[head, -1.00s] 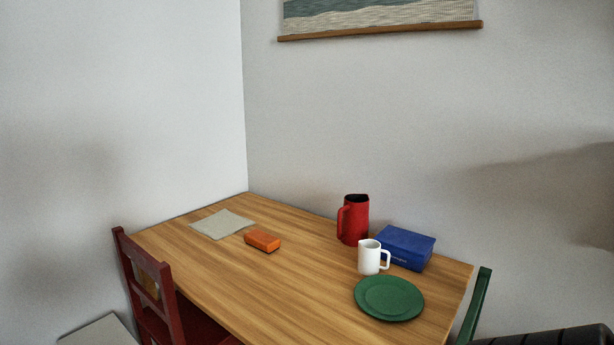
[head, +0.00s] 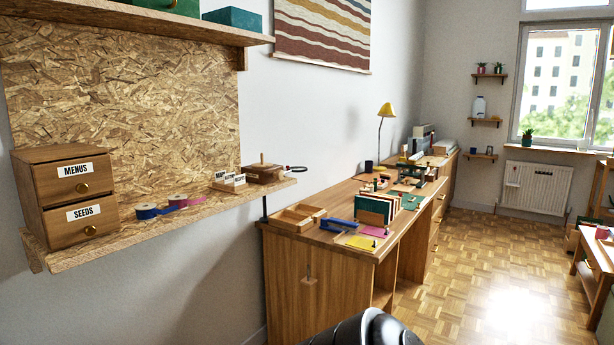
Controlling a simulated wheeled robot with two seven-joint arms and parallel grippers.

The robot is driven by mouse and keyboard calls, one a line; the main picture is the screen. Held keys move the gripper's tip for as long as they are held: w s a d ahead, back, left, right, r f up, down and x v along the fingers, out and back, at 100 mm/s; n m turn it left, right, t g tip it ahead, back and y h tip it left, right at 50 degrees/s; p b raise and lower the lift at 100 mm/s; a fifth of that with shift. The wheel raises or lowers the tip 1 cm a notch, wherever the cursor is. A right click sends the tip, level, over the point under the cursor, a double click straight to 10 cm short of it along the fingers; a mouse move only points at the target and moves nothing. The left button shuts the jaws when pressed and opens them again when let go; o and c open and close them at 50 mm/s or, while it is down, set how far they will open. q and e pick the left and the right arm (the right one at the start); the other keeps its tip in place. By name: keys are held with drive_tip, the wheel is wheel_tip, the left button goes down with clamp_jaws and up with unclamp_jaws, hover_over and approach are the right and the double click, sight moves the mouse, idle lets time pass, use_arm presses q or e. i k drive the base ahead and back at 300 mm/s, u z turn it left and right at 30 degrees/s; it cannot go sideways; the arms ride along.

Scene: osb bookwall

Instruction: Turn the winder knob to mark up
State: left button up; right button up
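No part that I can clearly tell as the winder knob or its mark shows in the head view. A small wooden box with an upright peg (head: 264,171) stands at the right end of the wall shelf, with a dark ring (head: 297,169) beside it. I cannot tell whether it is the winder. Neither of my grippers is in view. A dark rounded part at the bottom edge looks like my own arm.
The OSB shelf (head: 150,238) carries a two-drawer cabinet (head: 70,195), ribbon rolls (head: 162,207) and a card holder (head: 228,182). A wooden desk (head: 330,262) with trays, a stapler and a yellow lamp (head: 386,112) stands beyond it.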

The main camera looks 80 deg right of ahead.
sight(279, 175)
drive_tip(key=z, duration=1.8)
drive_tip(key=i, duration=0.2)
drive_tip(key=z, duration=0.05)
